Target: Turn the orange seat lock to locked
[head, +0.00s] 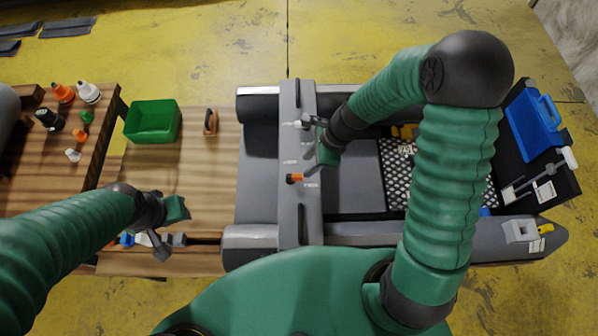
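The orange seat lock (294,178) is a small orange knob with a dark end. It lies on the grey seat board (291,215) across the inflatable boat, pointing left to right, with small white labels beside it that are too small to read. My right gripper (318,138) is above the board, a little beyond the orange lock and apart from it. Its fingers are spread and nothing shows between them. My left gripper (172,229) is over the wooden table at left, far from the lock, with its fingers apart and empty.
A white knob (300,125) sits on the seat board close to my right gripper. A green bin (153,121) and a wooden-handled tool (210,122) rest on the table (205,165). Orange, white and dark bottles (62,93) stand at far left. A blue case (534,124) is at right.

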